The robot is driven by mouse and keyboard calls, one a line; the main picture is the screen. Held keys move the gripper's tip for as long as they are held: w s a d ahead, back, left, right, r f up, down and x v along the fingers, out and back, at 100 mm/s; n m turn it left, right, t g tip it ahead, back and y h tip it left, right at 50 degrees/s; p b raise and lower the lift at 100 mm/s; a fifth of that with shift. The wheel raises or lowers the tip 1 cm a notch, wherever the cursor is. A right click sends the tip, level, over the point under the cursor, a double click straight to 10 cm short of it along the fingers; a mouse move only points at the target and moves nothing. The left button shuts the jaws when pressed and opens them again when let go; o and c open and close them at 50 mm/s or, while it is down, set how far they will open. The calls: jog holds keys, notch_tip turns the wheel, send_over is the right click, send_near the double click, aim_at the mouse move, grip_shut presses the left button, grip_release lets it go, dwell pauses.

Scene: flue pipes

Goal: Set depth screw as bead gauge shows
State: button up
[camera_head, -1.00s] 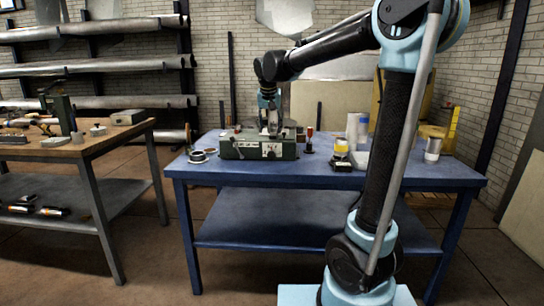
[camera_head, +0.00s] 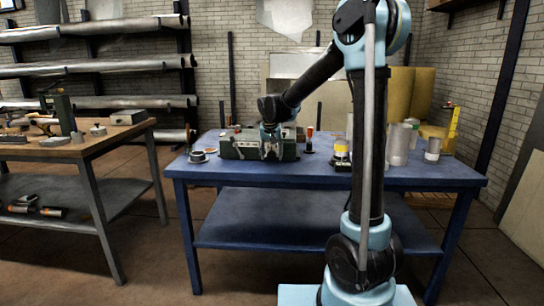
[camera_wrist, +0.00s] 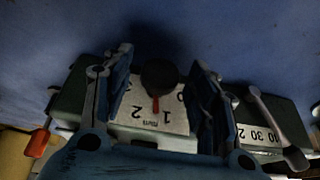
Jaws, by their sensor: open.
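The green bench machine (camera_head: 235,150) sits on the blue table, partly hidden by my gripper (camera_head: 270,152) at its front face. In the wrist view, a dark round knob (camera_wrist: 160,76) with a red pointer stands over a white plate (camera_wrist: 145,113) marked 1 and 2. The pointer lies between the two numbers. My gripper (camera_wrist: 162,92) is open, with one finger on each side of the knob; I see gaps and cannot tell of any contact. I cannot pick out the bead gauge for certain.
In the wrist view, a metal lever (camera_wrist: 275,120) and another number scale (camera_wrist: 262,135) lie right of the fingers, and an orange-red grip (camera_wrist: 38,142) at left. A yellow-topped item (camera_head: 341,150) and pale cylinders (camera_head: 398,145) stand on the blue table (camera_head: 310,178).

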jog(key=shift+w+f, duration=0.1)
jog(key=shift+f, duration=0.15)
jog(key=shift+c, duration=0.5)
jog(key=c, duration=0.9)
jog(key=shift+c, duration=0.2)
jog(key=y, duration=0.3)
jog(key=shift+d+m, duration=0.3)
jog(key=shift+m, duration=0.1)
jog(key=shift+d+f+m+t+y, duration=0.1)
jog(key=shift+m+t+y, duration=0.1)
jog(key=shift+y, duration=0.8)
jog(key=shift+d+f+m+t+y, duration=0.1)
jog(key=shift+m+y, duration=0.1)
jog(key=shift+y, duration=0.8)
